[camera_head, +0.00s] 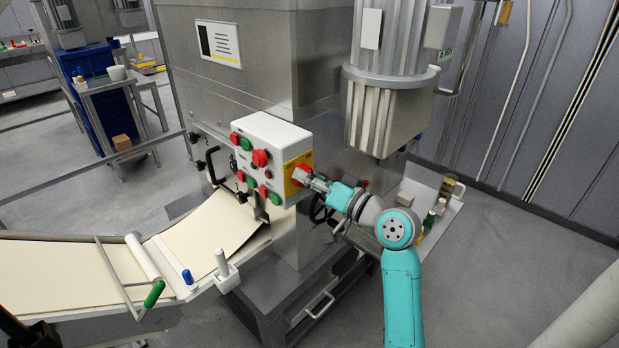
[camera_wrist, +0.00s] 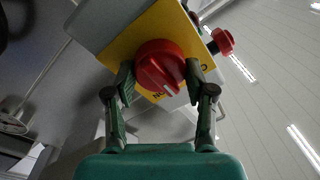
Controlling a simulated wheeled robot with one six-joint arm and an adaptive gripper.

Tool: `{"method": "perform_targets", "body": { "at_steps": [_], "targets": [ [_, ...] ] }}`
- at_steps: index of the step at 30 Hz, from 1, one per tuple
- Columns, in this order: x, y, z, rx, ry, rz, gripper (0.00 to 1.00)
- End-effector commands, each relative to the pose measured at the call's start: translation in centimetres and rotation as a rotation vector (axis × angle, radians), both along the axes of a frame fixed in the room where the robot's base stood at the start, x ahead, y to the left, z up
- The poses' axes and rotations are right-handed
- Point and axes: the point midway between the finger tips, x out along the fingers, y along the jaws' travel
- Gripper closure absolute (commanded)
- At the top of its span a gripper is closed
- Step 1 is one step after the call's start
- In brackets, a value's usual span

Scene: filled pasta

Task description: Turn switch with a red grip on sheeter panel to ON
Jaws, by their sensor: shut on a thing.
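The sheeter panel (camera_head: 258,128) is a white box with red and green buttons on its front. On its right side is a yellow plate (camera_head: 291,187), which also shows in the wrist view (camera_wrist: 119,48), carrying the switch with a red grip (camera_head: 299,174). In the wrist view the round red grip (camera_wrist: 160,66) fills the space between my fingers. Its white mark points down and slightly right, between lettering at the lower left and an "O" at the right. My gripper (camera_head: 311,181) is shut on the red grip, one finger on each side in the wrist view (camera_wrist: 160,80).
A red mushroom-shaped button (camera_wrist: 223,41) stands out right of the plate in the wrist view. The conveyor (camera_head: 60,262) with dough sheet lies at the lower left. A small shelf with bottles (camera_head: 436,212) is right of my arm. Grey floor is open at the right.

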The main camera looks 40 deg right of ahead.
Motion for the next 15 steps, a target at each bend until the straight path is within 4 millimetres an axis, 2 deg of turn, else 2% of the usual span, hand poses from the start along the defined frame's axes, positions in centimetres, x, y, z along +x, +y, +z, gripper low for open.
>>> {"method": "perform_targets", "body": {
  "at_steps": [15],
  "targets": [
    [0.00, -0.13, -0.24, 0.475, 0.017, -0.003, 0.81]
  ]
}}
